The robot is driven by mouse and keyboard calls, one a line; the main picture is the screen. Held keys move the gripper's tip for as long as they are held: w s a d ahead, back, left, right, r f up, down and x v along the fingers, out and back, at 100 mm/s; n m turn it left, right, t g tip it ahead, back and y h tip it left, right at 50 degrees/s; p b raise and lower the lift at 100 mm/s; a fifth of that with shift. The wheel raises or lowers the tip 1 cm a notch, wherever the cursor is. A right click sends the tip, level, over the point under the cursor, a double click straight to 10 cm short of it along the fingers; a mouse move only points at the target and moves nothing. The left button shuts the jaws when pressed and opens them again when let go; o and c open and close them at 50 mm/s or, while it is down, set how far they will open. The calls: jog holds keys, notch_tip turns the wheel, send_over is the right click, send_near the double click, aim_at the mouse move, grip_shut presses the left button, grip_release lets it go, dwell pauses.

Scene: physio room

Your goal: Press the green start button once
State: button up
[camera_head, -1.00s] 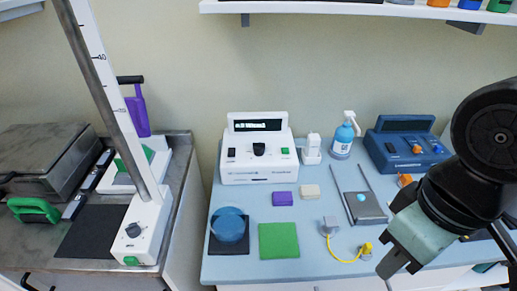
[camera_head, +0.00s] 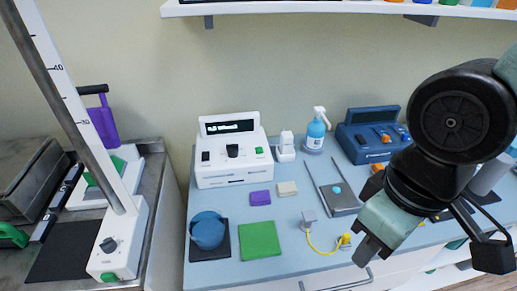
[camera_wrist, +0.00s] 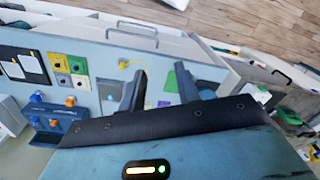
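A white device (camera_head: 231,163) with a dark display stands at the back of the blue-grey table. A small green button (camera_head: 259,150) is on the right of its front panel, beside a black knob (camera_head: 232,150). Another green button (camera_head: 108,276) is on the base of the white column at the left. My gripper (camera_head: 372,252) is at the right, above the table's front part, well apart from both buttons. In the wrist view its two dark fingers (camera_wrist: 162,88) are spread with nothing between them. I cannot make out the green button in the wrist view.
A blue device (camera_head: 368,135) and a pump bottle (camera_head: 315,130) stand at the back. A green pad (camera_head: 260,240), purple block (camera_head: 260,198), blue round lid (camera_head: 207,231) and yellow cable (camera_head: 322,245) lie in front of the white device. A shelf (camera_head: 330,8) hangs above.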

grip_shut()
dwell(1.5)
